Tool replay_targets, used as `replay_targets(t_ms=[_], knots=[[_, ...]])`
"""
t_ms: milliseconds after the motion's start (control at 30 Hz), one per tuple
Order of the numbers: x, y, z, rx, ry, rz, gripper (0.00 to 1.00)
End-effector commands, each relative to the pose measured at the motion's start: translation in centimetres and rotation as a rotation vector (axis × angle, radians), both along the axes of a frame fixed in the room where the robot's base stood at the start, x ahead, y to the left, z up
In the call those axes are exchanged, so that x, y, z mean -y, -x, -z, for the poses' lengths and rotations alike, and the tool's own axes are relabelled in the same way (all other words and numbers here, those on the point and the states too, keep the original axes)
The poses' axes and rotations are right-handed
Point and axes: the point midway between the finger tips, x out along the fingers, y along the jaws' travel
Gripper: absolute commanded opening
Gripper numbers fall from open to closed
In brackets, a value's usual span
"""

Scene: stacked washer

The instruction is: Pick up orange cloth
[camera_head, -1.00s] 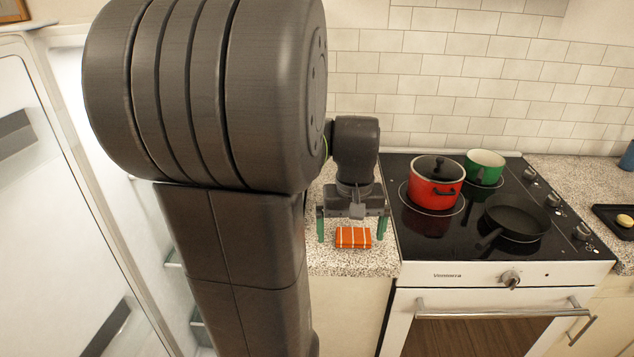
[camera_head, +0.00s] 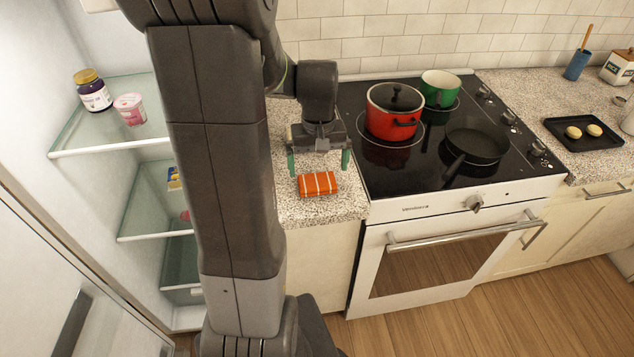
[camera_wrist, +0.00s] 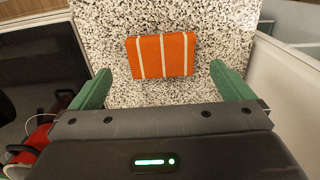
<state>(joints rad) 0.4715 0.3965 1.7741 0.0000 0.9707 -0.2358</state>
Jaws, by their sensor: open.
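The orange cloth (camera_head: 317,184) is folded into a small block with white stripes. It lies on the speckled counter (camera_head: 292,210) near its front edge, left of the stove. In the wrist view the cloth (camera_wrist: 161,56) lies ahead of and between the two green fingers. My gripper (camera_head: 319,165) is open and empty, with one finger to each side. It is just behind the cloth, toward the wall, and does not appear to touch it. My gripper also shows in the wrist view (camera_wrist: 161,88).
The black cooktop (camera_head: 420,180) is right of the gripper, with a red pot (camera_head: 392,118), a green pot (camera_head: 440,88) and a dark pan (camera_head: 478,146). An open fridge with glass shelves (camera_head: 110,145) stands left. A black tray (camera_head: 583,143) with buns lies far right.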

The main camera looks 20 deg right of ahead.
Motion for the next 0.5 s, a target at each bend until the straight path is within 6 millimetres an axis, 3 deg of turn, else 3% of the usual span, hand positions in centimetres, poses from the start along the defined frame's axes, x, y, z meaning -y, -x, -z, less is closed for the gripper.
replay_targets(t_ms=[500], knots=[[-0.1, -0.6, 5.1, -0.002, 0.000, 0.000, 1.00]])
